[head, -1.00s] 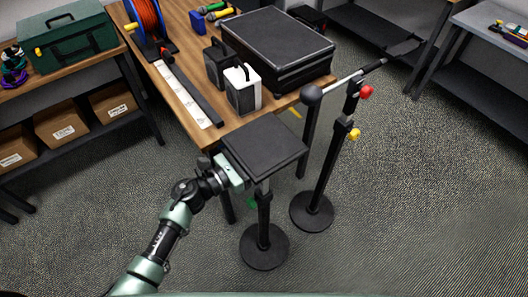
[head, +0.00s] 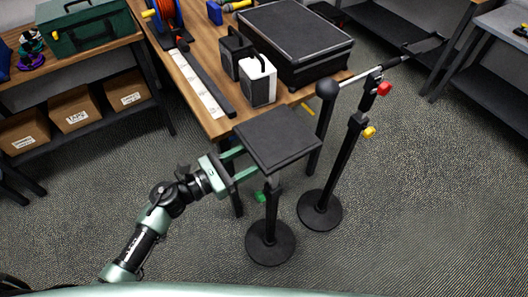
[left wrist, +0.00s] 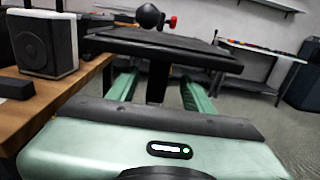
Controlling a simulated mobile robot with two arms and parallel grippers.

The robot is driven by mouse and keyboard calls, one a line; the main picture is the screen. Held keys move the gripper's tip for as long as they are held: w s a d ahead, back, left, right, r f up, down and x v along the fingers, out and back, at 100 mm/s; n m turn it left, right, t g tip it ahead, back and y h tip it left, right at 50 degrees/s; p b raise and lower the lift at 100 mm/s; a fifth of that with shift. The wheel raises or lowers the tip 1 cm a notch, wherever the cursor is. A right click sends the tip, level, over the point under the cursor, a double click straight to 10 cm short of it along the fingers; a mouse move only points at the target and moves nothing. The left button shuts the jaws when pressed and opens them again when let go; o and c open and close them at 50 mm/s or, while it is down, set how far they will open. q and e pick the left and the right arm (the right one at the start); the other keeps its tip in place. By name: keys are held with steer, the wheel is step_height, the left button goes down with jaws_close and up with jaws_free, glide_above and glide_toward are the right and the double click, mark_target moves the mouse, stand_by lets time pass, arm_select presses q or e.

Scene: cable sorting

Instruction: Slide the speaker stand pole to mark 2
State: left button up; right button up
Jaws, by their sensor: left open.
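The speaker stand has a black square top plate (head: 278,138), a dark pole (head: 271,212), a green knob (head: 260,197) and a round base (head: 270,243) on the floor. My left gripper (head: 243,162) is open at the plate's left, its green fingers reaching toward the pole just below the plate. In the left wrist view the pole (left wrist: 157,82) stands between the two open fingers (left wrist: 158,90), with a gap on each side. The plate's edge (left wrist: 160,45) lies above them. I cannot make out marks on the pole. My right gripper is not in view.
A microphone stand (head: 335,180) with red and yellow knobs stands close on the right. The wooden table (head: 218,122) behind holds a white-fronted speaker (head: 259,85), a black case (head: 295,45) and a white strip (head: 197,85). Floor in front is clear.

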arm_select(q)
steer(key=shift+s+a, duration=0.1)
steer(key=shift+a, duration=0.1)
stand_by(0.4)
steer(key=s+a+f+n+y, duration=0.2)
steer(key=a+f+n+y, duration=0.2)
steer(key=f+n, duration=0.55)
steer(key=s+a+f+n+y, duration=0.1)
steer(key=a+f+n+y, duration=0.3)
steer(key=f+n, duration=0.5)
steer(key=s+a+f+n+y, duration=0.25)
steer(key=a+f+n, duration=0.25)
steer(key=f+n, duration=0.45)
steer(key=s+a+f+n+g+y, duration=0.35)
steer(key=s+f+n, duration=0.35)
steer(key=s+f, duration=0.7)
steer(key=s+f+n+g, duration=0.3)
steer(key=s+n, duration=0.1)
steer(key=s, duration=0.6)
steer(key=s+f+n+g, duration=0.3)
steer(key=s+f+n, duration=0.1)
steer(key=s, duration=0.7)
steer(key=shift+a+f+n+y, duration=0.15)
steer(key=shift+f+n+y, duration=0.15)
steer(key=shift+n, duration=0.4)
